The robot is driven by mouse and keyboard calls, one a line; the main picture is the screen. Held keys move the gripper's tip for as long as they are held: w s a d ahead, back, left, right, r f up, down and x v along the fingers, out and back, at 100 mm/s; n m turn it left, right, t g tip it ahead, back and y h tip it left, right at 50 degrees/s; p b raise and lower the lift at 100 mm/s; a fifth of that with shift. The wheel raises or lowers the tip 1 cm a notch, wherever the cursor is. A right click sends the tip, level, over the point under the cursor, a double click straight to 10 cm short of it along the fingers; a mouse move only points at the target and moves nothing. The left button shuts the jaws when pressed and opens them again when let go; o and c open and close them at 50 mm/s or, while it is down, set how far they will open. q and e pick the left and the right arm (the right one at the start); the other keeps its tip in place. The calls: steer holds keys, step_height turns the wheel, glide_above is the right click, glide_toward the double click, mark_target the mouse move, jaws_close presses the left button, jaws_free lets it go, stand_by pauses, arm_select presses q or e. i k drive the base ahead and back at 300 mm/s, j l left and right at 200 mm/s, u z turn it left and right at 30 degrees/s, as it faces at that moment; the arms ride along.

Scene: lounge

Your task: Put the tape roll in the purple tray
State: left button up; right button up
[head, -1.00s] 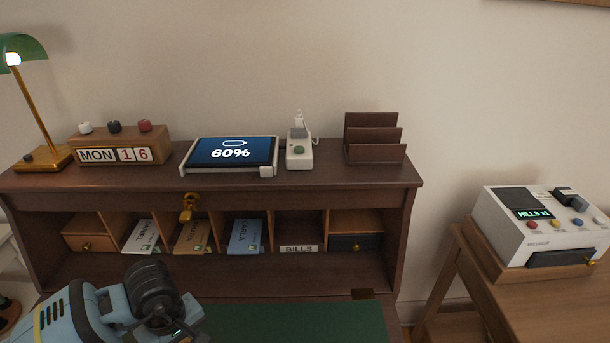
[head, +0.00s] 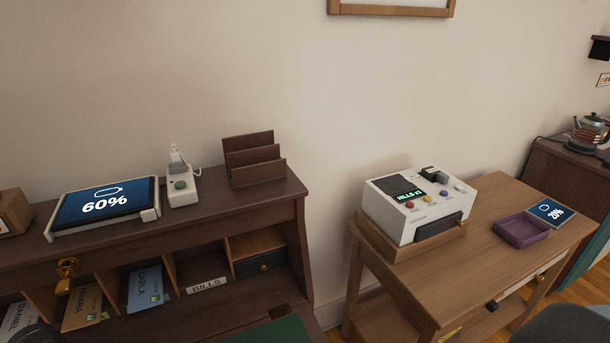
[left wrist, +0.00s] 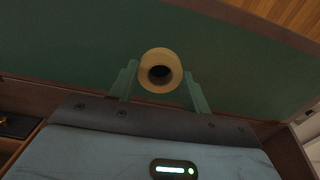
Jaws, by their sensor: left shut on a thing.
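The tape roll (left wrist: 146,67) is a tan ring with a dark hole. In the left wrist view it sits between the two fingers of my left gripper (left wrist: 159,88), which is shut on it. Green desk surface shows behind it. In the head view only a dark bit of my left arm shows at the bottom left corner; the gripper and tape roll are out of that view. The purple tray (head: 507,243) is shallow, square and empty. It lies on the wooden side table (head: 480,208) at the right. My right gripper is not in view.
A white machine (head: 392,219) on a wooden base stands left of the tray. A small tablet reading 20% (head: 550,212) lies right beside the tray. The dark desk (head: 285,193) with pigeonholes fills the left, with a gap before the side table. A kettle (head: 590,131) is far right.

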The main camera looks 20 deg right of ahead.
mark_target(525, 230)
steer(key=l+z, duration=0.15)
steer(key=z, duration=0.3)
steer(key=l+z, duration=0.15)
steer(key=z, duration=0.3)
steer(key=i+l+z, duration=0.35)
steer(key=l+z, duration=0.2)
steer(key=i+l+z, duration=0.15)
steer(key=l, duration=0.25)
steer(key=i+l+z, duration=0.1)
steer(key=i+l, duration=1.05)
steer(key=l, duration=0.15)
steer(key=l+z, duration=0.05)
